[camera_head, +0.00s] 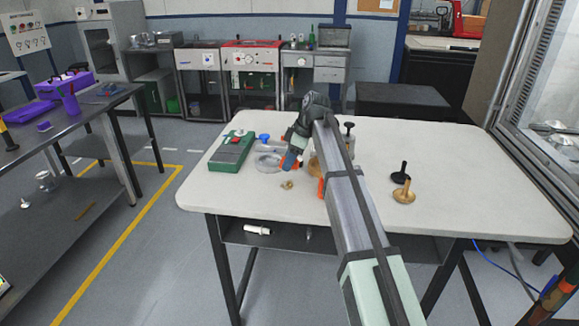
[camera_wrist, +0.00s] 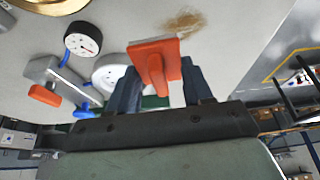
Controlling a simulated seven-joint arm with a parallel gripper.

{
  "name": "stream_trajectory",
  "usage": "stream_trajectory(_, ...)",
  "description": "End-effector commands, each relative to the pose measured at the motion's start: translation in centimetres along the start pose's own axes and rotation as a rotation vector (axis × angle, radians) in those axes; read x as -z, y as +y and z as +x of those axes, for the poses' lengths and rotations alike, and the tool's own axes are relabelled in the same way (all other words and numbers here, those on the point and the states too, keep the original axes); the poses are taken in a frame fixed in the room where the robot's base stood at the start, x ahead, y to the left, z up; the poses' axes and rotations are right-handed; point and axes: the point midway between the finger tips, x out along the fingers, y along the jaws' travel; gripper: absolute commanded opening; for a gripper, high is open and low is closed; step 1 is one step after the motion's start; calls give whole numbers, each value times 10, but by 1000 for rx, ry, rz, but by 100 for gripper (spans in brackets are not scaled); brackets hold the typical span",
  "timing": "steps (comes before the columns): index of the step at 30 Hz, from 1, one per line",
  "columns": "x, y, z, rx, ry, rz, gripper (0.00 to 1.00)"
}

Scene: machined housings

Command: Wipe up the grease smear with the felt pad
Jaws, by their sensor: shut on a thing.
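My gripper (camera_wrist: 158,90) is shut on the orange handle of the felt pad (camera_wrist: 150,48), whose wide flat end points away from the fingers. The grease smear (camera_wrist: 183,21) is a brown, streaky patch on the pale tabletop, just beyond the pad in the wrist view. The pad looks apart from the smear, but its height above the table is hard to tell. In the head view the smear (camera_head: 287,185) is a small brown spot in front of my gripper (camera_head: 291,162). There the pad is mostly hidden by the gripper.
A green case (camera_head: 232,150) stands at the table's left. Near the gripper lie a round grey part (camera_head: 268,162) and, in the wrist view, a dial gauge (camera_wrist: 83,39) and a grey block with an orange handle (camera_wrist: 45,95). The table's far right is clear.

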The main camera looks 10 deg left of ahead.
Motion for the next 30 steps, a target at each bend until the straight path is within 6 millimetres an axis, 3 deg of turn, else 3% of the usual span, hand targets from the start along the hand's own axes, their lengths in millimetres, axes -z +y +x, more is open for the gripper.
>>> stream_trajectory(12,12,0,-30,0,1,1,22)
stream_trajectory(30,15,-1,-29,1,0,-3,22)
